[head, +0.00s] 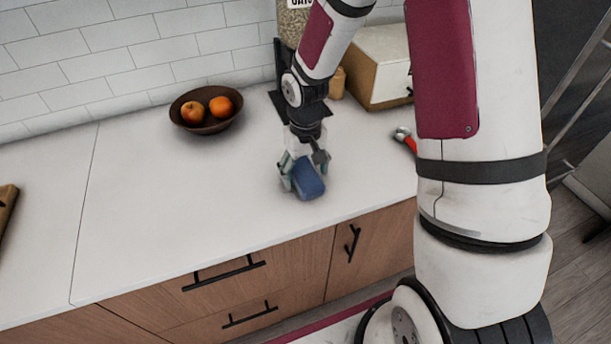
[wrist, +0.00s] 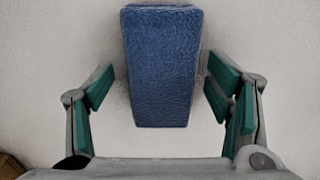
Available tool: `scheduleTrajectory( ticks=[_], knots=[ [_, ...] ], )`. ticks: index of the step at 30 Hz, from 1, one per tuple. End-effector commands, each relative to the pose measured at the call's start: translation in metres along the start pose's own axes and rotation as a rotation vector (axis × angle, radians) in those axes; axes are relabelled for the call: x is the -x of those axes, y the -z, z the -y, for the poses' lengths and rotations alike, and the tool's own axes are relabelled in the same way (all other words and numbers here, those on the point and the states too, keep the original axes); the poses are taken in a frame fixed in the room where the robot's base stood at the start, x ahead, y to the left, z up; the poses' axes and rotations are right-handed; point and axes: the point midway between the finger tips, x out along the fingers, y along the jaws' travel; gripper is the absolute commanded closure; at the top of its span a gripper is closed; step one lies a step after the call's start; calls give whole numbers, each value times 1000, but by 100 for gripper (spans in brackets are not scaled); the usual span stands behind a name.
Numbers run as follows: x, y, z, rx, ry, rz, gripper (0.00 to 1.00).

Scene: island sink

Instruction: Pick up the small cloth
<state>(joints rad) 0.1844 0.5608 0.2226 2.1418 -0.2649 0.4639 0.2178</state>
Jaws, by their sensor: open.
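The small cloth (head: 309,179) is a blue, block-shaped folded cloth on the white countertop, near the front edge. In the wrist view the cloth (wrist: 162,68) stands upright in the picture, its lower part between the fingers. My gripper (head: 305,177) is right above and around it in the head view. In the wrist view my gripper (wrist: 160,95) has its green finger pads spread, one on each side of the cloth. A gap shows between each pad and the cloth. The height of the fingertips over the counter is hard to tell.
A brown bowl (head: 186,125) with orange fruit stands at the back left. A bread box (head: 381,75), a small jar (head: 337,84) and a red-handled tool (head: 407,138) are behind and right. The counter (head: 190,200) left of my gripper is clear.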

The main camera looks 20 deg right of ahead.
Motion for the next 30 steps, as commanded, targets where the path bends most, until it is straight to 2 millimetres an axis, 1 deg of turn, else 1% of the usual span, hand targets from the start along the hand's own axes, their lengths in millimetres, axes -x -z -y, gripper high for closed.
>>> scheduleTrajectory(
  ticks=[2, 3, 5, 6, 9, 17, 22, 26, 30],
  knots=[
    [0, 0, 0, 0, 0, 0, 27],
    [0, 0, 0, 0, 0, 0, 36],
    [0, 0, 0, 0, 0, 0, 49],
    [0, 0, 0, 0, 0, 0, 58],
    [0, 0, 0, 0, 0, 0, 78],
    [0, 0, 0, 0, 0, 0, 78],
    [5, 0, 0, 0, -1, -1, 78],
    [14, 1, -1, -1, -1, -2, 78],
    [32, 2, 0, 1, -1, -5, 78]
  ],
)
